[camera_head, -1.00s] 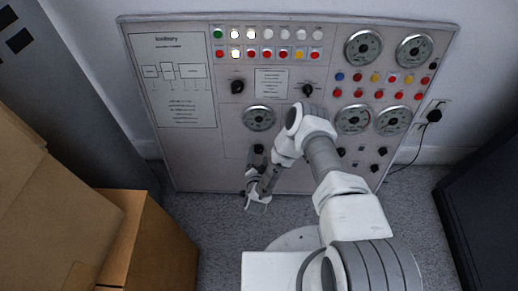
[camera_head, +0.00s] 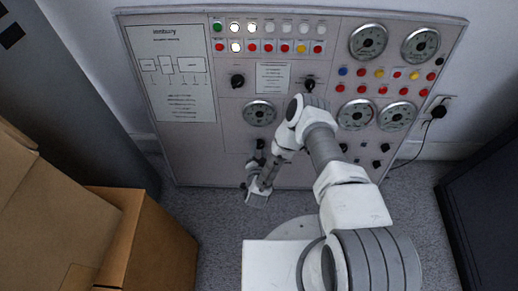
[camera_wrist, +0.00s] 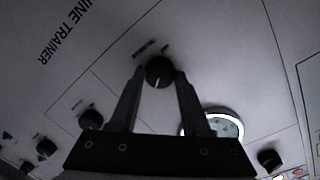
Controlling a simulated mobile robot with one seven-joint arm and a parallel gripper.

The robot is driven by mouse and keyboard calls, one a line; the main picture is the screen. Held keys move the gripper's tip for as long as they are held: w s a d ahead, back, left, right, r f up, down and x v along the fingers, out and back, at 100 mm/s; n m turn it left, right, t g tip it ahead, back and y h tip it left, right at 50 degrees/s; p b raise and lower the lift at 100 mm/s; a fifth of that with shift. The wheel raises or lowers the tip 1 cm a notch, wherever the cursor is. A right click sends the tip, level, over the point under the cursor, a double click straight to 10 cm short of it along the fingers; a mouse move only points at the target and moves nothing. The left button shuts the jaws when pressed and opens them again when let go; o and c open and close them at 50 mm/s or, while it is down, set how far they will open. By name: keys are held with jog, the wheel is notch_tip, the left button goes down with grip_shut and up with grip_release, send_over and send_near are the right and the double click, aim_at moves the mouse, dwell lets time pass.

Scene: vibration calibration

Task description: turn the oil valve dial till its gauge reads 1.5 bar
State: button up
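A round black dial (camera_wrist: 159,71) with a pale pointer mark sits on the panel in the wrist view, between the tips of my gripper (camera_wrist: 160,75). The two fingers stand apart on either side of it, with what looks like a narrow gap at each side. I cannot read its label. A white-faced round gauge (camera_wrist: 226,126) is partly hidden behind the right finger; its reading is not legible. In the head view a gauge (camera_head: 259,113) shows left of my arm, with a small black dial (camera_head: 260,144) below it, close to my wrist.
The grey panel (camera_head: 190,150) carries several other gauges, lamps and dials. Another black dial (camera_wrist: 91,119) is left of my fingers, and one (camera_wrist: 269,158) is at lower right. Cardboard boxes (camera_head: 150,245) stand at left, a dark cabinet (camera_head: 485,210) at right.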

grip_shut()
jog(key=n, duration=0.2)
jog(key=n+p, duration=0.1)
jog(key=n, duration=0.1)
jog(key=shift+w+a+r+n, duration=0.1)
jog(key=shift+a+n, duration=0.05)
jog(key=shift+n, duration=0.15)
jog(key=n+h, duration=0.1)
jog(key=n, duration=0.4)
dwell(0.6)
jog(key=o, duration=0.6)
grip_release()
jog(key=shift+o, duration=0.2)
